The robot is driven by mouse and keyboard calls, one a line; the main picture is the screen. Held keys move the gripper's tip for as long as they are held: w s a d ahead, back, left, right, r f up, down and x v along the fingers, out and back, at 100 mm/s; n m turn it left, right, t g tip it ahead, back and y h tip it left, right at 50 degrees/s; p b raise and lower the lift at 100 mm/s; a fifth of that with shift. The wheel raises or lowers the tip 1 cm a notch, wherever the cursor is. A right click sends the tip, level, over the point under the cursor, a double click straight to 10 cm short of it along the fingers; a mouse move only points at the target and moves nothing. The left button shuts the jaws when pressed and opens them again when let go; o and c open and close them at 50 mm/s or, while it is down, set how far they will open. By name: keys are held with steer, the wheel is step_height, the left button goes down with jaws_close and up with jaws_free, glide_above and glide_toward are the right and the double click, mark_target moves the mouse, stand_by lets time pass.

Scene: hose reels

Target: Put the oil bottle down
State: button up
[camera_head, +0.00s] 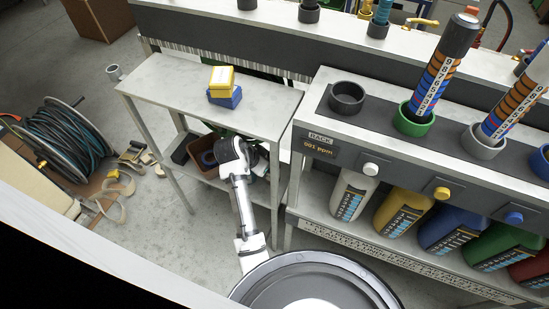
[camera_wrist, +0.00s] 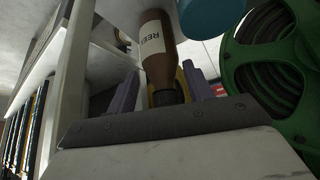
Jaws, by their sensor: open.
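The oil bottle (camera_wrist: 156,48) is brown with a pale label and a dark neck and cap. In the wrist view it shows neck toward me, its cap end between the two purple fingers of my gripper (camera_wrist: 160,84). The fingers stand apart on either side of the neck, with no clear grip on it. What the bottle rests on is hard to tell. In the head view my arm reaches to the low shelf under the small grey table (camera_head: 150,93); the bottle and fingertips are hidden there.
A green reel (camera_wrist: 275,70) stands close on the right in the wrist view, with a blue round object (camera_wrist: 210,14) above. A brown bin (camera_head: 203,153) is on the low shelf. Yellow and blue boxes (camera_head: 222,80) sit on the tabletop. A rack (camera_head: 430,160) stands at right.

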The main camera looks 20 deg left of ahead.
steer(key=s+a+b, duration=0.1)
steer(key=s+a, duration=0.2)
steer(key=s, duration=0.4)
stand_by(0.4)
